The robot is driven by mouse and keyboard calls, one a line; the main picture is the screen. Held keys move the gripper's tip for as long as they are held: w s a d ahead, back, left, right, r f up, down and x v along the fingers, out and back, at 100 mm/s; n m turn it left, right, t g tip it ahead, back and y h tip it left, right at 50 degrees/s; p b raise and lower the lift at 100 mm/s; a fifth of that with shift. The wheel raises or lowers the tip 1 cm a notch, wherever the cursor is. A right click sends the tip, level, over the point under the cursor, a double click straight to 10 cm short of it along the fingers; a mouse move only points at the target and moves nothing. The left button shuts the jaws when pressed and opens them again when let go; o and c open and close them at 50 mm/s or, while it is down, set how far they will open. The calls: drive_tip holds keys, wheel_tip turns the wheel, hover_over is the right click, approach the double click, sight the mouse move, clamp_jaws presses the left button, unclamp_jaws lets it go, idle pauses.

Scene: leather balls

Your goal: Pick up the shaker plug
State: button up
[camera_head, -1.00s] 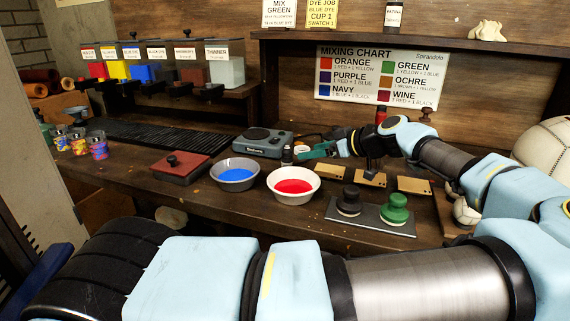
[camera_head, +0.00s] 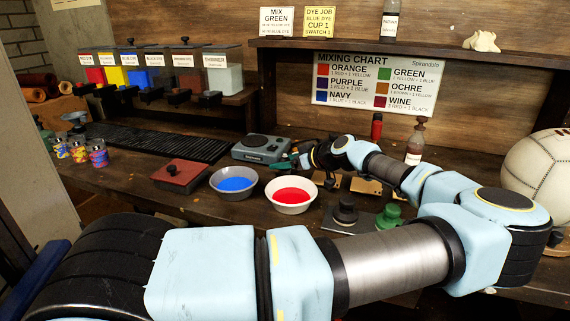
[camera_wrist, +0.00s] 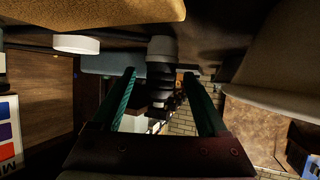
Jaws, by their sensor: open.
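A dark ridged piece with a grey end (camera_wrist: 162,48), which looks like the shaker plug, shows in the wrist view at the fingertips. My gripper (camera_wrist: 160,74) is open, with one teal finger on each side of the line to this piece. I cannot tell whether it is fully between the fingers, and no contact shows. In the head view my gripper (camera_head: 290,162) is low over the bench, just right of the grey shaker unit (camera_head: 262,148). The plug cannot be made out there, behind or among the fingers.
A blue dye bowl (camera_head: 234,194) and a red dye bowl (camera_head: 292,207) stand in front of my gripper. A white disc (camera_wrist: 76,44) lies beside it in the wrist view. Black and green stampers (camera_head: 390,216) sit to the right. A shelf edge (camera_head: 400,45) is above.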

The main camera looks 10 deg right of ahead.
clamp_jaws()
idle(0.6)
